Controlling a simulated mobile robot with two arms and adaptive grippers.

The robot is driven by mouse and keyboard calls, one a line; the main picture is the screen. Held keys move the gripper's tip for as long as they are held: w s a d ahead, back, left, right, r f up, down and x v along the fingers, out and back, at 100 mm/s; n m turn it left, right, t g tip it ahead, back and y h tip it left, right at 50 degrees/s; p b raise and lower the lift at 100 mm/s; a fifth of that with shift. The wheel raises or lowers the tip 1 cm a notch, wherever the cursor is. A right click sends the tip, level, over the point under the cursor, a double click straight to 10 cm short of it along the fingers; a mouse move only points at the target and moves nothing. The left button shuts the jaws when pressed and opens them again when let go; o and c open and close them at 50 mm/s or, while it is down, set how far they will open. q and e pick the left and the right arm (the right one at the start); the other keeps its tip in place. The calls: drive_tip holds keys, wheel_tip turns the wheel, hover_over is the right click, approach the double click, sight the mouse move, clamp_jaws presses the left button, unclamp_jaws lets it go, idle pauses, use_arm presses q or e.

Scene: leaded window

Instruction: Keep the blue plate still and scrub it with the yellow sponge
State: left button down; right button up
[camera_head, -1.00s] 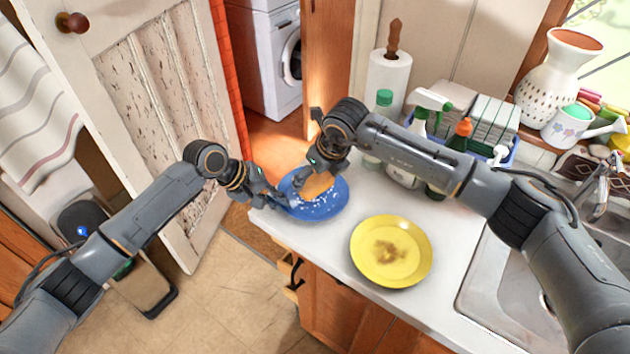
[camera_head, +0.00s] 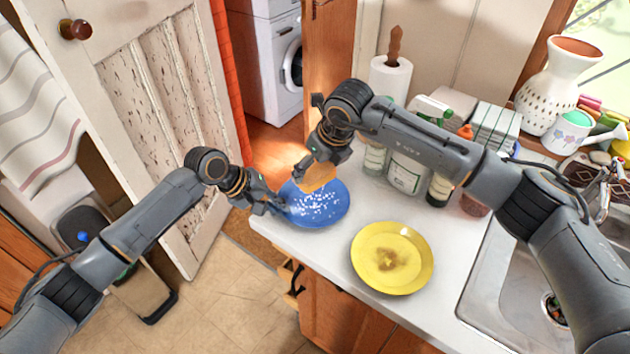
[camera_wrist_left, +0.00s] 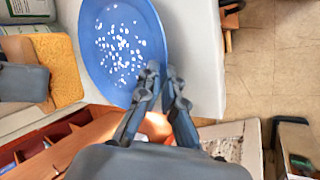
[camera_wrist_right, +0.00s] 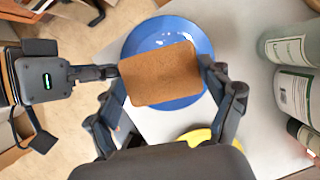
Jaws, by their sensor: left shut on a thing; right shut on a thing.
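The blue plate (camera_head: 316,208) lies on the counter near its left end, with white suds spots across its face. My left gripper (camera_head: 277,207) is shut on the plate's left rim; in the left wrist view its fingers (camera_wrist_left: 165,88) are at the plate's edge. My right gripper (camera_head: 316,166) is shut on the yellow sponge (camera_head: 319,178), whose face looks orange-brown in the right wrist view (camera_wrist_right: 160,74). The sponge is over the plate's far edge in the head view and appears raised off it; the left wrist view shows it beside the plate.
A yellow plate (camera_head: 415,250) with a brown stain lies on the counter to the right. Spray and soap bottles (camera_head: 407,170) and a paper towel roll (camera_head: 390,78) stand behind. The sink (camera_head: 520,285) is at the right. The counter's front edge is close to the blue plate.

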use_arm(q)
drive_tip(key=c, duration=1.4)
unclamp_jaws()
drive_tip(key=shift+c, duration=0.2)
